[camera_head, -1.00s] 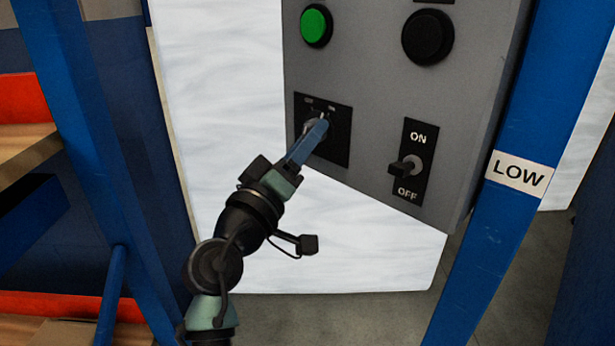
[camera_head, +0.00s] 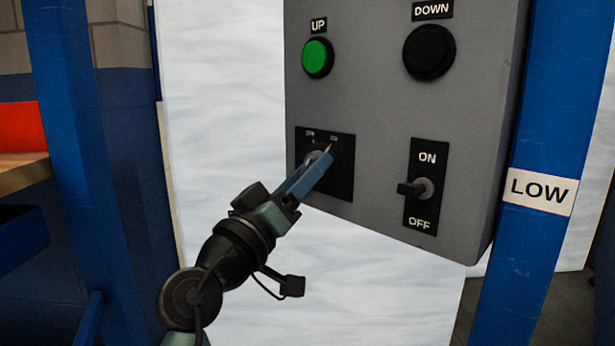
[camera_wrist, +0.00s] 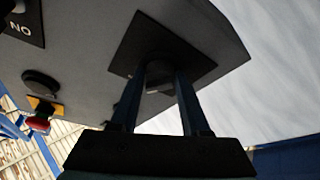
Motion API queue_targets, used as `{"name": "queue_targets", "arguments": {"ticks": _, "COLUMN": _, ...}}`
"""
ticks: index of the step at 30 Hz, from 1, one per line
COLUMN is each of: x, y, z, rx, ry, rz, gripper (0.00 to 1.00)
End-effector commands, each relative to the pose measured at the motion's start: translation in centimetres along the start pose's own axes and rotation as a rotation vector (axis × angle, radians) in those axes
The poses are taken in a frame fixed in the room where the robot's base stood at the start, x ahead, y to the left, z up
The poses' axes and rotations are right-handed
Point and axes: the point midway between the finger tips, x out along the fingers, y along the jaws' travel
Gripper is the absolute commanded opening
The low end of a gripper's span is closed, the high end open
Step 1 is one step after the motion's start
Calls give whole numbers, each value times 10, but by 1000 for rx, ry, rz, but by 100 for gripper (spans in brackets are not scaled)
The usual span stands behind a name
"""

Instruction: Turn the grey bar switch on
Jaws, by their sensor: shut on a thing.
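The grey bar switch (camera_head: 314,158) sits on a square black plate (camera_head: 343,180) at the lower left of the grey panel. Two small labels are above it on the plate, too small to read surely. My gripper (camera_head: 324,160) is at the switch with its blue fingers around the bar. In the wrist view the two fingers (camera_wrist: 164,75) reach up to the black plate (camera_wrist: 130,50), with a grey part of the switch (camera_wrist: 158,85) between them. The fingers hide much of the bar, so its exact angle is hard to tell.
A toggle switch (camera_head: 422,188) marked ON and OFF is right of the plate. A green UP button (camera_head: 317,57) and a black DOWN button (camera_head: 429,51) are above. A blue post (camera_head: 530,150) labelled LOW stands at right. The wrist view also shows a red button (camera_wrist: 38,123).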

Motion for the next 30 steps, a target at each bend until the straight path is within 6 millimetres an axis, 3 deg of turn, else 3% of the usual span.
{"name": "queue_targets", "arguments": {"ticks": 4, "x": 0, "y": 0, "z": 0, "rx": 3, "ry": 1, "rz": -2, "gripper": 0}}
{"name": "queue_targets", "arguments": {"ticks": 5, "x": 0, "y": 0, "z": -1, "rx": 3, "ry": 1, "rz": -2, "gripper": 48}}
{"name": "queue_targets", "arguments": {"ticks": 9, "x": 0, "y": 0, "z": 0, "rx": 2, "ry": 1, "rz": -1, "gripper": 73}}
{"name": "queue_targets", "arguments": {"ticks": 21, "x": -6, "y": 0, "z": -1, "rx": 0, "ry": 1, "rz": -2, "gripper": 75}}
{"name": "queue_targets", "arguments": {"ticks": 26, "x": -28, "y": 0, "z": -1, "rx": -2, "ry": 2, "rz": -2, "gripper": 75}}
{"name": "queue_targets", "arguments": {"ticks": 30, "x": -61, "y": 0, "z": -2, "rx": -2, "ry": 3, "rz": -5, "gripper": 75}}
